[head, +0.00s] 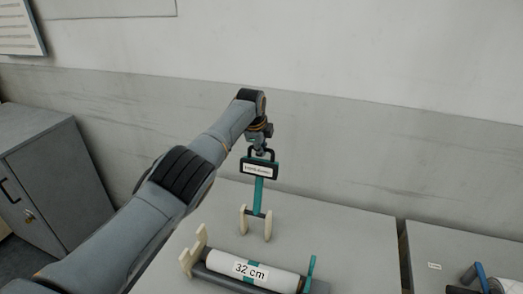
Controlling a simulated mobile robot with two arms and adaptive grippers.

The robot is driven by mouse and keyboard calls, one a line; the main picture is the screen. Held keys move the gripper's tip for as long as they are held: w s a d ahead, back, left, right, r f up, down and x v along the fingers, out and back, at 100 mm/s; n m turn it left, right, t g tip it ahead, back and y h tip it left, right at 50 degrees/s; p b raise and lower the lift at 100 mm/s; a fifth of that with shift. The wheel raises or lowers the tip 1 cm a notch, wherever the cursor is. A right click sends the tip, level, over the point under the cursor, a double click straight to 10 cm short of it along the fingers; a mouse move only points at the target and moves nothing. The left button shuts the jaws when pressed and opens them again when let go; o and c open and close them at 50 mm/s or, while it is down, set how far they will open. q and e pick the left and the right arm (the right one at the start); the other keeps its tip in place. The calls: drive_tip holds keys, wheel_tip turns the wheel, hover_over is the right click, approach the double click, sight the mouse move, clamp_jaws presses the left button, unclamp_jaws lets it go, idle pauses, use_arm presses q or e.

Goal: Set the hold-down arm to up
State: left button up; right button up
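The teal hold-down arm (258,196) stands close to upright in the head view, its foot between two cream posts (268,226). A small white label in a dark frame (258,170) sits across its upper part; its print is too small to read. My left gripper (260,157) points down at the top of the hold-down arm, its dark fingers spread to either side just above the label. The fingertips are partly hidden there, so I cannot tell whether they grip. A white roll marked "32 cm" (226,262) lies in front. My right gripper is not in view.
The stand's cream notched end piece (194,250) and a teal upright (311,270) flank the roll. The grey table (345,235) is bare to the right. Another table (440,250) holds a partly seen device. A grey cabinet (60,170) stands left; a wall is behind.

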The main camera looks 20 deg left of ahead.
use_arm(q)
drive_tip(key=o, duration=0.3)
drive_tip(key=shift+w+r, duration=0.25)
drive_tip(key=shift+r, duration=0.2)
drive_tip(key=shift+o, duration=0.5)
drive_tip(key=shift+f, duration=0.2)
drive_tip(key=shift+s, duration=0.1)
drive_tip(key=v, duration=1.2)
